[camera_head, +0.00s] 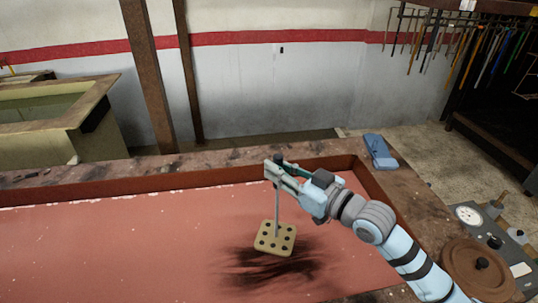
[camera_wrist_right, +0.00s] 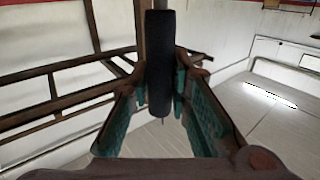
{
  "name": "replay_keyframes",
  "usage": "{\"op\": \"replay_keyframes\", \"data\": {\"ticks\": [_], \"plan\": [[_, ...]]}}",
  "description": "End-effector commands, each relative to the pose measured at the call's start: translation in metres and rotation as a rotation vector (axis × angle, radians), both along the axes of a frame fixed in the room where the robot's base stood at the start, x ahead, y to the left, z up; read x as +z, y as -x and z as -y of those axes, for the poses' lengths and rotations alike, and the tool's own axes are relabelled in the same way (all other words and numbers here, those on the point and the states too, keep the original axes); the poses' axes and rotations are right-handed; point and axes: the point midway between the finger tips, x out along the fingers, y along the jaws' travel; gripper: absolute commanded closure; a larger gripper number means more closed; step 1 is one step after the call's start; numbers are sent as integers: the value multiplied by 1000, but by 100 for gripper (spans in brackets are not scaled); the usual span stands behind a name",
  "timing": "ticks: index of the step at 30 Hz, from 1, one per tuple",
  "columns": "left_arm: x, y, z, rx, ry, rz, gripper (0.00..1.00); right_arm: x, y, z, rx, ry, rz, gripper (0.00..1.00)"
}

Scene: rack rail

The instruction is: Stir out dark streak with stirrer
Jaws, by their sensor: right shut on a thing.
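The stirrer's perforated tan plate (camera_head: 275,238) hangs at the lower end of a thin upright rod, over the reddish surface of the vat. The dark streak (camera_head: 272,265) spreads on that surface below and around the plate. I cannot tell whether the plate touches the surface. My right gripper (camera_head: 277,172) is shut on the upper part of the stirrer. In the right wrist view the stirrer's black handle (camera_wrist_right: 160,70) stands between the two green-padded fingers (camera_wrist_right: 165,100). My left gripper is not in view.
The vat's brown rim (camera_head: 120,174) runs along the back and right side. A blue object (camera_head: 380,151) lies on the rim's far right corner. A round brown lid (camera_head: 478,268) and a dial gauge (camera_head: 467,215) sit at right. Rusty posts (camera_head: 150,75) stand behind.

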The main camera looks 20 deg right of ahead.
Motion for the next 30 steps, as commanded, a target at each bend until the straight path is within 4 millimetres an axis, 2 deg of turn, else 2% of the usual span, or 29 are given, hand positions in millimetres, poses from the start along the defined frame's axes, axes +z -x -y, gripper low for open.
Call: {"op": "replay_keyframes", "data": {"ticks": [5,8,14,21,27,30], "plan": [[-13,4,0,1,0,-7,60,-13,0,-1,3,-1,1,100],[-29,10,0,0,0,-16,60,-28,-1,-2,4,0,1,100],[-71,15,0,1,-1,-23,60,-71,0,-1,2,0,1,100],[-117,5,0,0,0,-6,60,-120,1,0,0,-1,1,100],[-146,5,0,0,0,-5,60,-154,2,0,-1,0,0,100],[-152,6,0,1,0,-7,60,-161,2,0,-1,0,1,100]]}}
